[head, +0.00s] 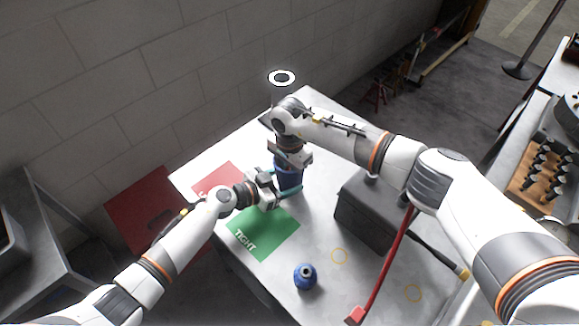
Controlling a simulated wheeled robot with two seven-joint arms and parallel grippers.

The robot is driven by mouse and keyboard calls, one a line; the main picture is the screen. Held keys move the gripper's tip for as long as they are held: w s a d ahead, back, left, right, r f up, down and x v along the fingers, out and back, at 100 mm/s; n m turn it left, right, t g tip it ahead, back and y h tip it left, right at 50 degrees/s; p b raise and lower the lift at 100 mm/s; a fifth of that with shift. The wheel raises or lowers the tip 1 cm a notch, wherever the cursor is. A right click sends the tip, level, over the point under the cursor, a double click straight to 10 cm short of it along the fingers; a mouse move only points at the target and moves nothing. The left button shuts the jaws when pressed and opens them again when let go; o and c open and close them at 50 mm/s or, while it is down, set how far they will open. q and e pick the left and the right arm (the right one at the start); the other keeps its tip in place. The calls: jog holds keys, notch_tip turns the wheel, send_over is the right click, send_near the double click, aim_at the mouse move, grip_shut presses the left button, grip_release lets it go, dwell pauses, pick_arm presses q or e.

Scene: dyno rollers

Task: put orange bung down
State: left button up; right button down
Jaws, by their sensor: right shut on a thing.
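My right gripper (290,156) points down over the table, just above a blue cylinder (289,178). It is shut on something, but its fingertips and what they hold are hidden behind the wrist. I cannot make out an orange bung. My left gripper (283,187) reaches in from the left, with its teal fingers at the sides of the blue cylinder. I cannot tell whether they grip it. A smaller blue piece (305,277) with a dark opening stands apart near the table's front edge.
The white table (318,232) has a green "TIGHT" mat (270,240) and a red mat (215,180).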

jog(key=c, duration=1.5)
grip_release()
jog(key=shift+c, duration=0.2)
notch_tip(320, 180, up, 13)
jog(key=shift+r, duration=0.15)
pick_arm(q)
jog(key=o, duration=0.8)
jog(key=shift+o, duration=0.2)
